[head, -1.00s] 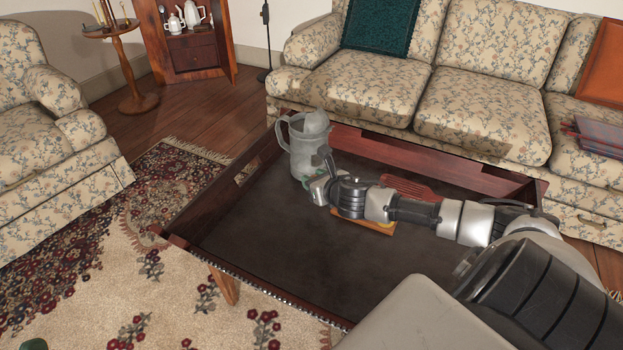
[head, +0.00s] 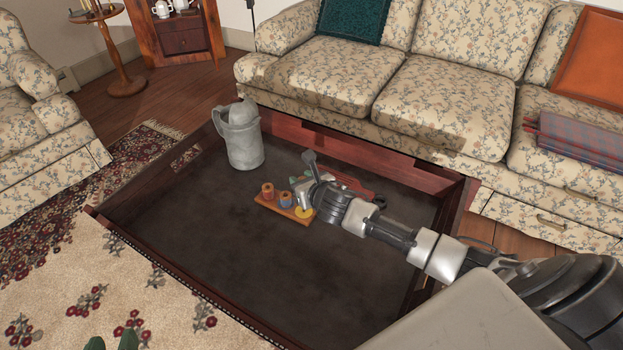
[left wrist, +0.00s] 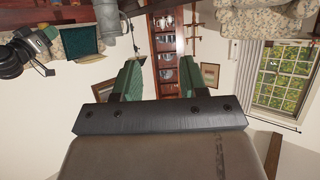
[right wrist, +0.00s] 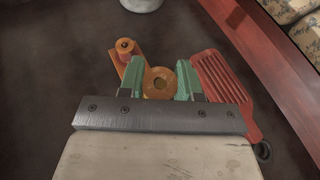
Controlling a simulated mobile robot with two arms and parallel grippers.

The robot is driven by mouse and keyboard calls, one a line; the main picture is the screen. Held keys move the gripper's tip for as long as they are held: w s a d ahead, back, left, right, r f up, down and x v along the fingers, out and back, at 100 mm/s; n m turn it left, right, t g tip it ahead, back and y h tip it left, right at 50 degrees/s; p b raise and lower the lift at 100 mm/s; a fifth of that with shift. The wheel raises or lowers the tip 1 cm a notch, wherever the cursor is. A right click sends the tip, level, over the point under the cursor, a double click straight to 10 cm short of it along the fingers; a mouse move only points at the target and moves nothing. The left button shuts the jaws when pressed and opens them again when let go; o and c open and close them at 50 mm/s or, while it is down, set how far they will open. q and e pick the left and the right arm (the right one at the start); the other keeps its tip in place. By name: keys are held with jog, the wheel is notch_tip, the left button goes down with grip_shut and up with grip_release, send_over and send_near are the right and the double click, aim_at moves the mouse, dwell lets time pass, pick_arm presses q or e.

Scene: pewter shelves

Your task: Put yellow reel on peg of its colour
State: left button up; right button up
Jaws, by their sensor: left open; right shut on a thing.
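A wooden peg board (head: 262,202) lies on the dark table. An orange-red reel (head: 268,191) and a blue reel (head: 286,198) stand on it, and a yellow disc (head: 304,213) shows at its near right end. My right gripper (head: 299,180) is just above and behind that end.
A grey pitcher (head: 244,142) stands at the table's far left. A red slotted turner (right wrist: 222,92) lies right beside the board. Raised wooden rims (head: 150,253) edge the table. The table's front middle is clear. A floral sofa (head: 350,75) is behind.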

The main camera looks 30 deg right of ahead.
pick_arm(q)
jog(key=shift+a, duration=0.1)
pick_arm(e)
jog(key=shift+a, duration=0.1)
pick_arm(q)
jog(key=shift+f, duration=0.1)
pick_arm(e)
jog(key=shift+p, duration=0.45)
jog(key=shift+f, duration=0.15)
jog(key=shift+f+b, duration=0.65)
jog(key=shift+f, duration=0.35)
jog(key=shift+f+b, duration=0.45)
jog(key=shift+f, duration=0.35)
pick_arm(q)
jog(key=r+t, duration=0.1)
jog(key=w+r+t, duration=0.1)
jog(key=d+r+t+h, duration=0.1)
jog(key=r, duration=0.1)
jog(key=shift+w+d+t, duration=0.1)
jog(key=shift+w+t, duration=0.2)
jog(key=shift+w, duration=0.1)
pick_arm(e)
jog(key=shift+f, duration=0.3)
pick_arm(q)
jog(key=shift+f, duration=0.25)
